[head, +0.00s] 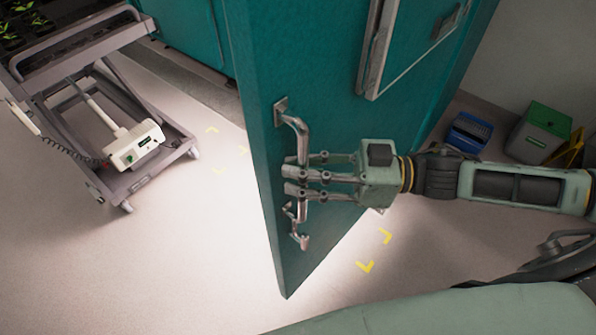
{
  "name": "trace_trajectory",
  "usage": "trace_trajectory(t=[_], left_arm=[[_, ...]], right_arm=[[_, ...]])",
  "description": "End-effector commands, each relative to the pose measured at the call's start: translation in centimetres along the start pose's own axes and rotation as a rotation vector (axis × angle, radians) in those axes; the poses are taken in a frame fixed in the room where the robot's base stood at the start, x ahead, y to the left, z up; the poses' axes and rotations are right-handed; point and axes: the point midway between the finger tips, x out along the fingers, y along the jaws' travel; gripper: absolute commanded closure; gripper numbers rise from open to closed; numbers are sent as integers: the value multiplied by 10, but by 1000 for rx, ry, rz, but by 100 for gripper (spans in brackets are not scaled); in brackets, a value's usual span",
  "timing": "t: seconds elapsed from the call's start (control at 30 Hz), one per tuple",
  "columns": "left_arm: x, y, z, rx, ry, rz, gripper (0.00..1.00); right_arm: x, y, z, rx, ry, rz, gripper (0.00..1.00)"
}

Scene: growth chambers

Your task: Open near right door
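The near right door (330,90) is a tall teal panel with a framed window at its upper right. It stands swung out into the room, its free edge toward me and bright floor on both sides. Its metal bar handle (294,124) is upright on the face near the free edge. My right gripper (295,180) reaches in from the right, its fingers closed around the middle of the handle and hiding that part. The lower end of the handle shows below the fingers. My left gripper is not in view.
A grey wheeled cart (165,165) with plants and a white device (134,145) stands at left. A blue crate (468,132) and a green-lidded bin (540,132) stand by the wall behind the door. Yellow marks (367,266) lie on clear floor near the door's foot.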

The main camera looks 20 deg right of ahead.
Motion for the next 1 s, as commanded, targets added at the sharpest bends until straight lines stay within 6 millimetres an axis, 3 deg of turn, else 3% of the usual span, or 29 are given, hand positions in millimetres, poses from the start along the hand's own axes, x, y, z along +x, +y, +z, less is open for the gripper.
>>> trace_trajectory(t=[0.57, 0.73, 1.0], left_arm=[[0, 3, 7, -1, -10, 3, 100], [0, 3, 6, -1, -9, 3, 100], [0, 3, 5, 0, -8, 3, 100]], right_arm=[[-4, -3, 3, 8, -2, -5, 66], [-26, -3, 4, 10, -8, -3, 66], [-80, -1, 3, 7, -9, -2, 66]])
